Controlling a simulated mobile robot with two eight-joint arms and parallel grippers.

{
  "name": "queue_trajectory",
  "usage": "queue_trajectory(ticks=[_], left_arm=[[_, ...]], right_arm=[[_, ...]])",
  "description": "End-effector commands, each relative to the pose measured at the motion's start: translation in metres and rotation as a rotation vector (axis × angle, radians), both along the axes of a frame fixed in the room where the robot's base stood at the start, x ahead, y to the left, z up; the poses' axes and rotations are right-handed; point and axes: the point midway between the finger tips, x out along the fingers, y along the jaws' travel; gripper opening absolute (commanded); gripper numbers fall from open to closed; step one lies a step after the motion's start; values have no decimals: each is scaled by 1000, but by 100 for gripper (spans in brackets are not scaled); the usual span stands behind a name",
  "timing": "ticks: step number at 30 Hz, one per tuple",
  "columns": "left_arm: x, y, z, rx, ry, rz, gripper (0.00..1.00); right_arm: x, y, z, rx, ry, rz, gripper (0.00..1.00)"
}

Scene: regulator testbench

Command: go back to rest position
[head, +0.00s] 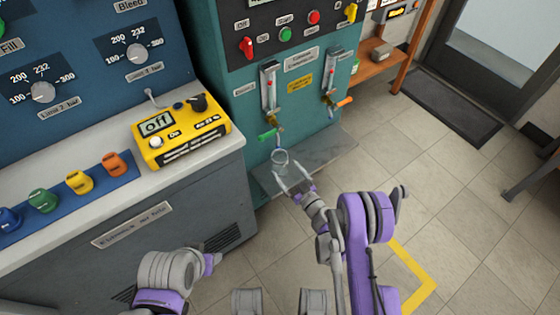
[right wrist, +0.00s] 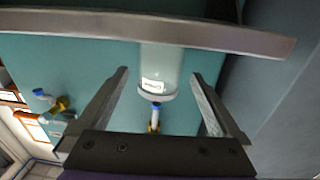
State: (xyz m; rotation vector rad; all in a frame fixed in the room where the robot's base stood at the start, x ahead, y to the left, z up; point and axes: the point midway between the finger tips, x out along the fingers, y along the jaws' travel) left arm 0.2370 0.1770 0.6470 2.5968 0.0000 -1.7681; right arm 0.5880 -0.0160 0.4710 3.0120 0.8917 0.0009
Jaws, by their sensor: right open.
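My right gripper (head: 292,172) is open in front of the teal bench's small shelf. Its two fingers point toward a clear, round-rimmed vessel (head: 280,157) under the left flow meter. In the right wrist view, which looks upside down, the open right gripper (right wrist: 160,73) shows its fingers apart, one to each side of the pale, labelled vessel (right wrist: 158,62). I see no finger contact. The vessel stands on the shelf edge side of the picture. My left arm shows at the lower left of the head view; its gripper is out of the picture.
The grey shelf (head: 325,155) juts from the teal bench (head: 345,105). Flow meters with a green valve handle (head: 268,135) and an orange one (head: 344,102) hang above. A yellow device (head: 180,130) sits on the left counter (head: 80,240). Tiled floor (head: 470,220) is open at right.

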Motion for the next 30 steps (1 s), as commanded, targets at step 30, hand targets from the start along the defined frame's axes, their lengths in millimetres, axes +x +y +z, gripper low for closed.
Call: queue_trajectory(ticks=[30], left_arm=[[-1,0,5,0,0,0,50]], right_arm=[[-28,-6,65,-28,149,95,100]])
